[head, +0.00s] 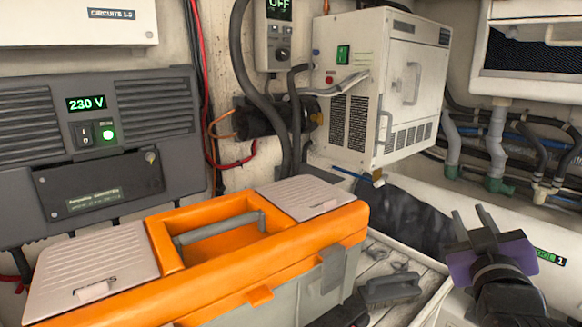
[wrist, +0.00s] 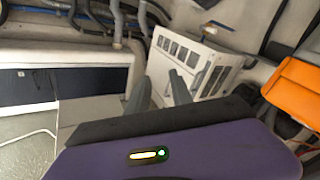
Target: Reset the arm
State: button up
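My gripper (head: 474,224) is at the lower right of the head view, with its purple body below two grey fingers that point up. The fingers stand apart with nothing between them. In the wrist view the two fingers of my gripper (wrist: 158,92) also show a gap, and the white box unit stands behind them. My gripper touches nothing that I can see.
An orange toolbox (head: 260,246) fills the front left, with a tray of tools (head: 425,292) beside it. A white box unit (head: 405,75) hangs behind. A grey inverter (head: 150,112) is at left; pipes (head: 497,140) run at right.

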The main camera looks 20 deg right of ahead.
jog(key=s+a+f+n+y, duration=0.1)
jog(key=s+a+f+y, duration=0.1)
jog(key=s+a+f, duration=0.4)
jog(key=s+a+f+n+t+y, duration=0.1)
jog(key=a+f+y, duration=0.25)
jog(key=f, duration=0.45)
jog(key=s+a+f+n+y, duration=0.2)
jog(key=s+a+f, duration=0.2)
jog(key=a+f, duration=0.25)
jog(key=s+a+f+y, duration=0.1)
jog(key=s+a, duration=0.1)
jog(key=s, duration=0.5)
jog(key=s+a+f+m+g+y, duration=0.1)
jog(key=s+a+f, duration=0.1)
jog(key=s, duration=0.5)
jog(key=s+a+f+m+y, duration=0.1)
jog(key=s+a+f, duration=0.1)
jog(key=s+a, duration=0.2)
jog(key=s, duration=0.3)
jog(key=shift+a, duration=0.25)
jog(key=shift+y, duration=0.25)
